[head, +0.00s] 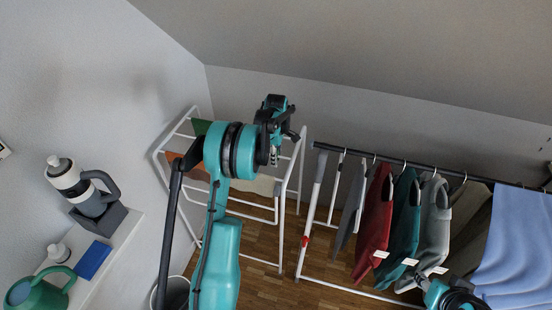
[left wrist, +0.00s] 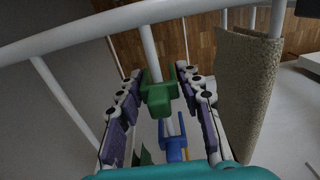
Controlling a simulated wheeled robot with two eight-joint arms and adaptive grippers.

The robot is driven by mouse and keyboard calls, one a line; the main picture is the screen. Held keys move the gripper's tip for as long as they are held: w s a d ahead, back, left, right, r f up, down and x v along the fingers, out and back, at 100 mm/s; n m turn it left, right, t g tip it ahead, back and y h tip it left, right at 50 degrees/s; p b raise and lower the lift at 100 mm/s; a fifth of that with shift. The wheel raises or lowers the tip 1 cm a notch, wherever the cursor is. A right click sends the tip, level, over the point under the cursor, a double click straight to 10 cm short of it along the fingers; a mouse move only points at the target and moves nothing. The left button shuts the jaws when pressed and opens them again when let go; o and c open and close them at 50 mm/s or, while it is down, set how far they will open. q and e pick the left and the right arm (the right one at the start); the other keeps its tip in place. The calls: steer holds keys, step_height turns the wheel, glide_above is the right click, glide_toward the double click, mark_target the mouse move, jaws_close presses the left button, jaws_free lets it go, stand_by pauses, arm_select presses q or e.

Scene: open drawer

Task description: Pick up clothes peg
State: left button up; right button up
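A green clothes peg (left wrist: 160,94) sits on a white rail (left wrist: 151,50) of the drying rack in the left wrist view. A blue peg (left wrist: 174,146) is nearer the camera, also between the fingers. My left gripper (left wrist: 162,82) is open, with its purple-padded fingers on either side of the green peg; I see gaps beside it. In the head view my left gripper (head: 276,150) is over the white drying rack (head: 300,165), and the pegs cannot be made out there. Part of my right arm shows at the bottom right; its fingers are not clear.
A clothes rail (head: 330,149) with several hanging garments stands at the right. A beige cloth (left wrist: 246,90) hangs on the rack beside the gripper. At the left, a shelf (head: 115,240) holds a bottle (head: 88,200), a blue box (head: 93,260) and a green watering can (head: 35,293).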

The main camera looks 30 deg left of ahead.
arm_select(q)
steer(key=shift+c, duration=0.8)
steer(key=shift+r, duration=0.1)
steer(key=shift+r+p, duration=0.3)
steer(key=shift+r, duration=0.3)
step_height(320, 180, up, 3)
steer(key=shift+f+p, duration=0.15)
steer(key=shift+p, duration=0.35)
steer(key=s+d+r+p, duration=0.1)
steer(key=d+r+p, duration=0.1)
steer(key=d+r, duration=0.5)
steer(key=d, duration=0.4)
steer(key=shift+s+d+p, duration=0.3)
